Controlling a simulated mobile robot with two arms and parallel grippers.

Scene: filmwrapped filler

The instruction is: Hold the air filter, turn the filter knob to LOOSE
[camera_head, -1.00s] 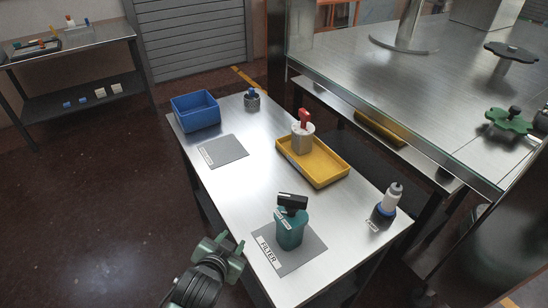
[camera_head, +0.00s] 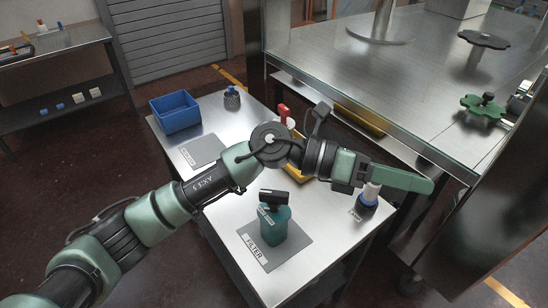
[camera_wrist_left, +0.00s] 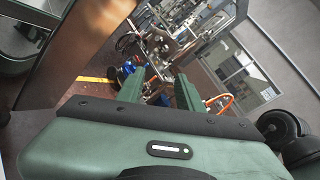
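The air filter (camera_head: 272,228) is a teal block standing upright on a grey mat labelled FILTER (camera_head: 253,247) near the front of the steel table. Its black filter knob (camera_head: 274,197) is on top, with a small white label too small to read. My left arm stretches across the table behind the filter. My right gripper is out of view.
A blue bin (camera_head: 174,112), a dark knurled jar (camera_head: 232,98) and a second grey mat (camera_head: 204,150) are at the table's far left. The yellow tray (camera_head: 296,172) and red-topped item (camera_head: 284,113) are partly hidden behind my arm. A larger steel bench (camera_head: 400,100) lies behind.

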